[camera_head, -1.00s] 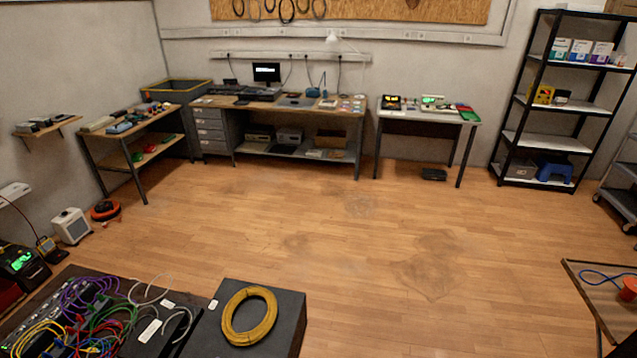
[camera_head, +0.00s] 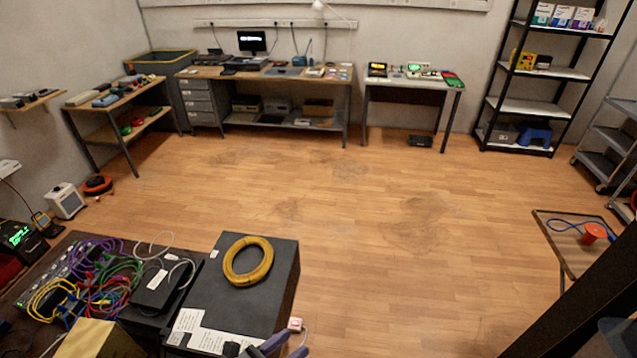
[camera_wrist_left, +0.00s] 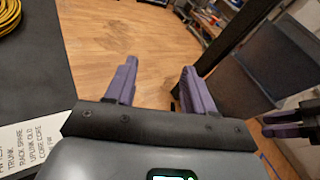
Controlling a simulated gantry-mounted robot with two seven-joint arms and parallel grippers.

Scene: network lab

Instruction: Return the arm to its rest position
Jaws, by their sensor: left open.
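My left gripper (camera_head: 279,345) is at the bottom edge of the head view, beside the front right of a dark cabinet. In the left wrist view its two purple fingers (camera_wrist_left: 158,70) stand well apart, with only floor visible between them. It holds nothing. Most of the left arm is out of the head view. Another gripper with dark purple fingers, my right one (camera_wrist_left: 286,124), shows at the right edge of the left wrist view. Its fingers are seen at a slant, so its opening is unclear.
A yellow cable coil (camera_head: 248,261) lies on the dark cabinet (camera_head: 212,285). A white and red item (camera_head: 295,324) is just above the left gripper in the picture. Network gear with coloured cables (camera_head: 95,278) is at left. A low table (camera_head: 563,238) stands at right. The middle floor is clear.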

